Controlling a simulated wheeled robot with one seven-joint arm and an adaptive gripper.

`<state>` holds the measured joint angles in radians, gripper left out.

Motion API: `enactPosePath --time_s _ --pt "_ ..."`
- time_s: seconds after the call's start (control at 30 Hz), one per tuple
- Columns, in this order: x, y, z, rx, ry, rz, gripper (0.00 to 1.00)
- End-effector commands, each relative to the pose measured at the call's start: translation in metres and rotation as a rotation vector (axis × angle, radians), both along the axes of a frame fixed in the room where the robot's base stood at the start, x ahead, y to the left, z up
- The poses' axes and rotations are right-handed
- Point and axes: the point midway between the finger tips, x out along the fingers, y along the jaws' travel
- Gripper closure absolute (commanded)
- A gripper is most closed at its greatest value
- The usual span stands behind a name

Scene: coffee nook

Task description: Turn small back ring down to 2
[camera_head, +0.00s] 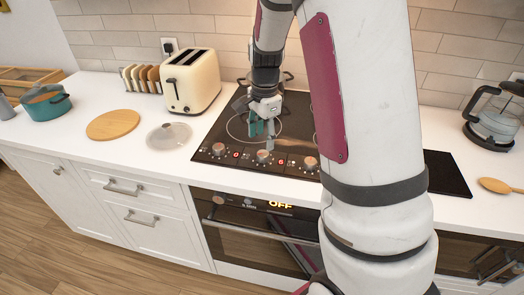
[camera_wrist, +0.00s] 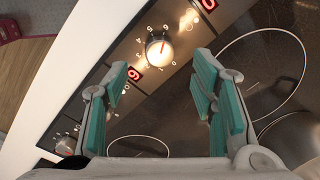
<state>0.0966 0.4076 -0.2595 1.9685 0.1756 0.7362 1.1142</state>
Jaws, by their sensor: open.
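The black cooktop (camera_head: 212,138) has a row of silver knobs along its front edge: a left knob (camera_head: 218,148), a middle knob (camera_head: 263,156) and a right knob (camera_head: 310,162). Small red displays sit between them. In the wrist view one knob (camera_wrist: 158,48), with a red pointer line and printed numbers around it, lies ahead of my fingertips. A red display (camera_wrist: 134,74) beside it seems to read 9; another (camera_wrist: 208,4) seems to read 0. My gripper (camera_head: 262,128), also in the wrist view (camera_wrist: 161,68), is open and empty above the cooktop. Which knob serves the small back ring cannot be told.
A cream toaster (camera_head: 192,82), toast rack, wooden board (camera_head: 113,125), glass lid (camera_head: 168,136) and teal pot (camera_head: 46,103) stand left. A pot, partly hidden by my arm, is behind. A glass kettle (camera_head: 494,118) and wooden spoon (camera_head: 496,185) are right. The oven display (camera_head: 281,204) reads OFF.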

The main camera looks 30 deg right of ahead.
Motion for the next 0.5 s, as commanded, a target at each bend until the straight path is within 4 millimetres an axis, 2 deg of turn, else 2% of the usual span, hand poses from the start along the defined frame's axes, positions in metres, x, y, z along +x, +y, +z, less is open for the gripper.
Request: enactPosePath --time_s 0.03,0.2,0.33,0.5 --pt "-0.001 0.000 -0.011 0.001 0.005 -0.001 0.48" --pt "0.001 0.000 -0.040 0.000 0.004 0.000 0.48" --pt "0.002 0.000 -0.054 0.000 0.003 0.000 0.48" --pt "0.003 0.000 -0.063 -0.001 0.001 0.001 0.48"
